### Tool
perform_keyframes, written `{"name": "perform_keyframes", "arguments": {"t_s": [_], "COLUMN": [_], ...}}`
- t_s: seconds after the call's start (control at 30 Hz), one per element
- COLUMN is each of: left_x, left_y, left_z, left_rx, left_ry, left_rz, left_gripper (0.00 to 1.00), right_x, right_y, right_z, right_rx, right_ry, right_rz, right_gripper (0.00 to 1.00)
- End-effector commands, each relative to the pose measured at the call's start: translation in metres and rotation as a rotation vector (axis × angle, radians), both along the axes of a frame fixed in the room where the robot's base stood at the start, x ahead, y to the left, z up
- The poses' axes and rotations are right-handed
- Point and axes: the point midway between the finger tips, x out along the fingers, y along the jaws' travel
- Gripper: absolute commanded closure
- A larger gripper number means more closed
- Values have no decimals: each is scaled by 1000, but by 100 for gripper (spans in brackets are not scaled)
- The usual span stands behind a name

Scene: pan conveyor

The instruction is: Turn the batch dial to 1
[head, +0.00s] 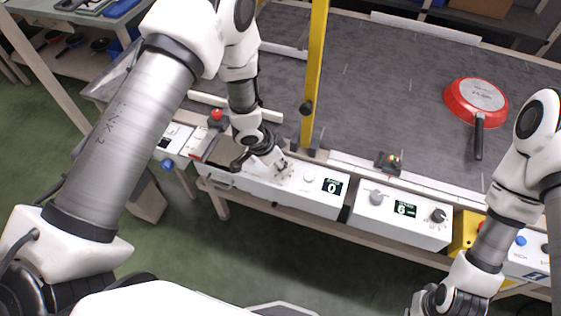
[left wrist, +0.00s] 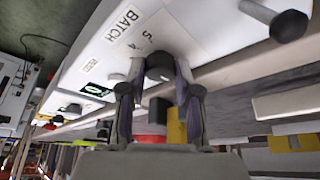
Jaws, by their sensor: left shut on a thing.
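The batch dial (left wrist: 159,66) is a dark round knob on a white control panel (left wrist: 75,65), beside the printed word BATCH and the numbers 5 and 4 in the left wrist view. My left gripper (head: 281,166) is shut on the dial, with one finger on each side of it. The dial's pointer and its other numbers are hidden. In the head view, the gripper covers the dial on the left white panel (head: 235,180), whose display (head: 331,186) reads 0.
A second white panel (head: 380,223) with a grey knob, a display reading 6 and a black knob stands to the right. A yellow post (head: 315,75) rises behind the left panel. A red pan (head: 476,100) lies on the grey conveyor (head: 400,80). A red button (head: 216,114) is left of my gripper.

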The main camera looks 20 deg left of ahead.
Motion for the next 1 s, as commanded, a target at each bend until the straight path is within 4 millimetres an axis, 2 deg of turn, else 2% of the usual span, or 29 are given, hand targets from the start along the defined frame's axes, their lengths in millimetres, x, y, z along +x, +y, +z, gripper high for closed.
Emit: {"name": "perform_keyframes", "arguments": {"t_s": [0.27, 0.63, 0.8, 1.0], "left_x": [-1, 0, 1, 2], "left_y": [1, 2, 3, 2], "left_z": [4, 5, 1, -2], "left_rx": [1, 2, 3, 2], "left_ry": [4, 4, 3, 3], "left_rz": [-70, -331, -464, -589], "left_gripper": [100, 100, 100, 100], "right_x": [0, 0, 0, 0], "right_y": [0, 0, 0, 0], "right_z": [21, 71, 80, 82], "right_rx": [0, 0, 0, 0], "right_ry": [0, 0, 0, 0], "right_rz": [0, 0, 0, 0], "right_gripper": [100, 100, 100, 100]}}
